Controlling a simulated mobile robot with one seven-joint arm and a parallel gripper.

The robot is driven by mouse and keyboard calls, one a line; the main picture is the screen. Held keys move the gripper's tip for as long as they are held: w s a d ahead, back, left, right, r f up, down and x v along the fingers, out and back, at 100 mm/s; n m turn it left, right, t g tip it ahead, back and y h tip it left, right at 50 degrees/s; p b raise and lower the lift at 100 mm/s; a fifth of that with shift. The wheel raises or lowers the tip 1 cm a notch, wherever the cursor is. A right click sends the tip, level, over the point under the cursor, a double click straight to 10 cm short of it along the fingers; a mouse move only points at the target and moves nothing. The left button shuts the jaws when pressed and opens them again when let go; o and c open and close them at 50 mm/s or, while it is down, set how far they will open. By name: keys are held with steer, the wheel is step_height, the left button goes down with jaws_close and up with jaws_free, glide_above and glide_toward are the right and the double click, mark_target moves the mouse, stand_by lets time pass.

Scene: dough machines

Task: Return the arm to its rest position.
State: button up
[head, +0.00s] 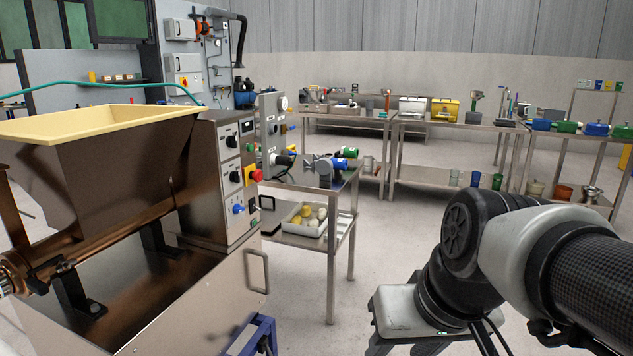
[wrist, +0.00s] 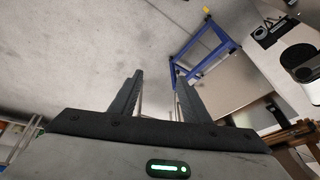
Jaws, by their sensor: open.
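My gripper (wrist: 158,78) shows in the wrist view with its two dark fingers apart and nothing between them. Beyond the fingers are pale floor and part of a machine on a blue frame (wrist: 205,45). In the head view my arm is bent at the lower right, over the floor; the fingers are not clearly visible there.
A dough machine with a cream-rimmed hopper (head: 105,122) and a control panel (head: 238,175) fills the left. A steel side table (head: 335,185) with a tray of pale lumps (head: 304,228) stands beyond it. Work tables (head: 450,125) line the back. The middle floor (head: 385,235) is clear.

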steer(key=s+d+r+p, duration=0.1)
steer(key=r+p, duration=1.3)
steer(key=s+d+r+t+h+p, duration=0.1)
steer(key=d+r+p, duration=0.1)
steer(key=r+p, duration=1.2)
steer(key=shift+s+r+m, duration=0.2)
steer(key=shift+r+m, duration=0.2)
steer(key=shift+a, duration=0.1)
